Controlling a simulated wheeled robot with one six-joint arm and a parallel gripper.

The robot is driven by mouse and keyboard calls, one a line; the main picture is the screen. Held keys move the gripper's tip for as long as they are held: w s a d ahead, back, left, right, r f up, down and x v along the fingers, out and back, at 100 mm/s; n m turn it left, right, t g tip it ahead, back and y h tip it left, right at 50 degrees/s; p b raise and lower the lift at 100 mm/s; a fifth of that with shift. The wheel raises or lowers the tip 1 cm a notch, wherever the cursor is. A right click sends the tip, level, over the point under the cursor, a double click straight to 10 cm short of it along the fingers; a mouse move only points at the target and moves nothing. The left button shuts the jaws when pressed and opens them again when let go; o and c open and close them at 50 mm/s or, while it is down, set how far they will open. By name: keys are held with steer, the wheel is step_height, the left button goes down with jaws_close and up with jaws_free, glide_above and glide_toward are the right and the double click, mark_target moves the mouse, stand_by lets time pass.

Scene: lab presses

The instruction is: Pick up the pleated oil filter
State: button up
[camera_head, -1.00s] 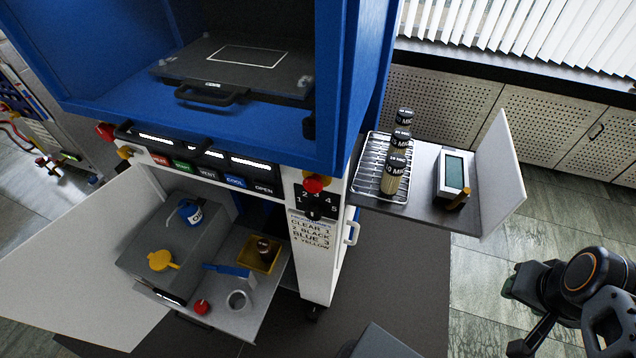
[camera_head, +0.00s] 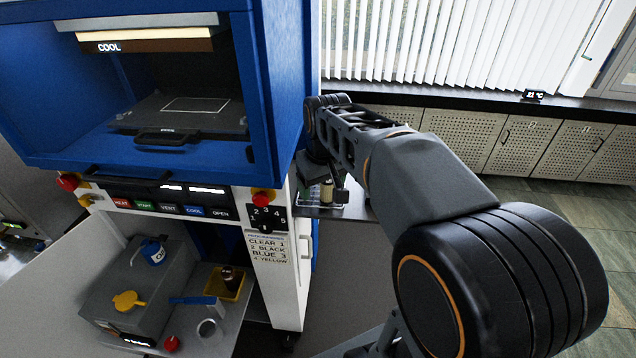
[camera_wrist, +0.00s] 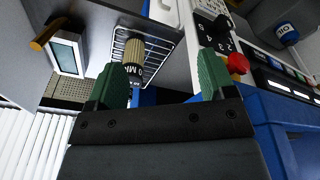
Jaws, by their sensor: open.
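The pleated oil filter (camera_wrist: 133,50) is a tan ribbed cylinder with a black, white-lettered band. In the wrist view it stands on the wire rack, just beyond my left fingertip and left of the middle of the gap. In the head view only a small tan part (camera_head: 327,191) shows beneath my arm. My gripper (camera_wrist: 162,62) has green fingers spread wide, with nothing between them. In the head view my arm reaches over the side shelf and hides most of the rack.
A wire rack (camera_wrist: 158,72) lies on the side shelf (camera_head: 355,207). A meter with a screen (camera_wrist: 66,55) stands beside it. The blue press (camera_head: 285,100) with its control panel (camera_wrist: 278,84) is close on the other side. A lower shelf holds a blue oil can (camera_head: 153,253) and a yellow tray (camera_head: 232,287).

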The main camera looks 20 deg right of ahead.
step_height(320, 180, up, 4)
steer(key=g+p, duration=0.2)
glide_above(327, 186)
steer(key=shift+n, duration=0.5)
steer(key=f, duration=0.2)
steer(key=w+f, duration=0.1)
steer(key=f, duration=0.2)
steer(key=d+f, duration=0.1)
steer(key=f, duration=0.1)
steer(key=shift+w+f, duration=0.25)
steer(key=shift+w, duration=0.1)
steer(key=shift+w+f+p, duration=0.2)
steer(key=shift+f+p, duration=0.5)
steer(key=shift+f, duration=2.15)
steer(key=c, duration=1)
